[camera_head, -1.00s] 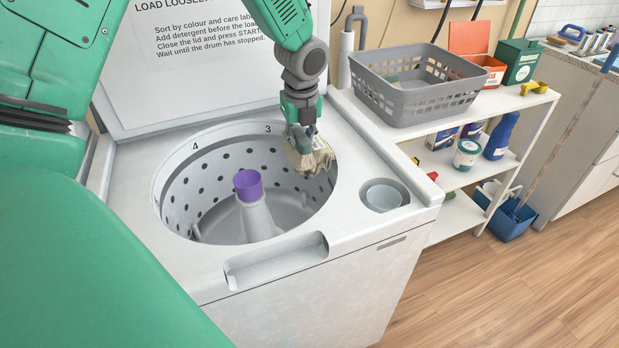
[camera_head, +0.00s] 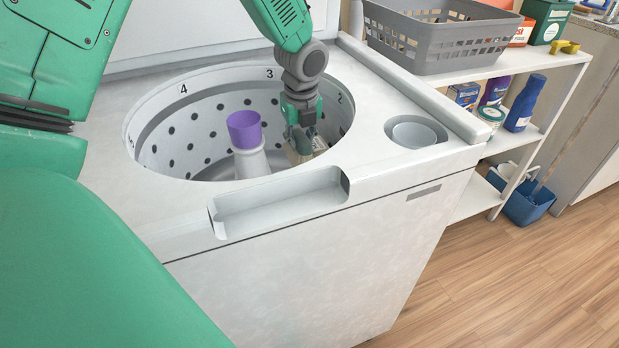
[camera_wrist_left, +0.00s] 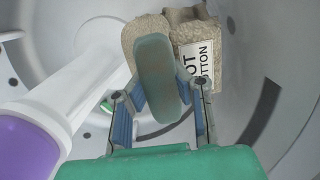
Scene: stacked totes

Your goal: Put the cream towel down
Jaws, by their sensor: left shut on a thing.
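The cream towel (camera_wrist_left: 196,28) is a rough, folded bundle with a white label whose printed text is partly hidden. In the head view the left gripper (camera_head: 302,138) reaches down inside the washer drum (camera_head: 190,130), right of the centre post. Only a little of the towel (camera_head: 300,156) shows there, above the drum's front rim. I cannot tell whether the towel touches the drum floor or wall. My right gripper is not in view.
A white shelf (camera_head: 535,75) with a grey basket (camera_head: 425,40) stands to the right.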

